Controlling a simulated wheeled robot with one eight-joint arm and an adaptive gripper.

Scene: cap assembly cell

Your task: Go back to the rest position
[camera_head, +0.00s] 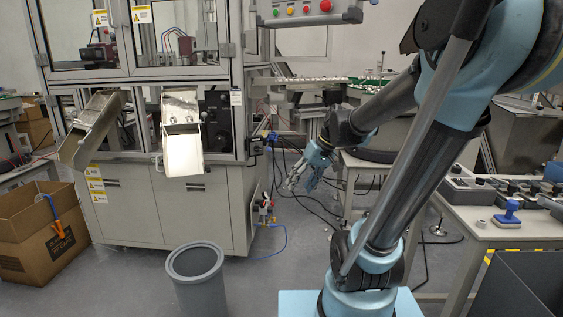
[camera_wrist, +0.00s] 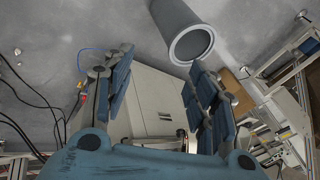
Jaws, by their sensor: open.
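My gripper (camera_head: 301,182) hangs in free air in the middle of the head view, at the end of my blue and dark arm. It is to the right of the machine cabinet and left of the side table. In the wrist view my gripper (camera_wrist: 158,95) shows its two blue fingers wide apart, with nothing between them. Behind the gap lie the floor and the pale cabinet.
The machine cabinet (camera_head: 150,205) with two metal chutes stands left of centre. A grey bin (camera_head: 196,277) and a cardboard box (camera_head: 38,235) stand on the floor. A table (camera_head: 493,225) with control boxes is at the right. Cables lie on the floor near the cabinet.

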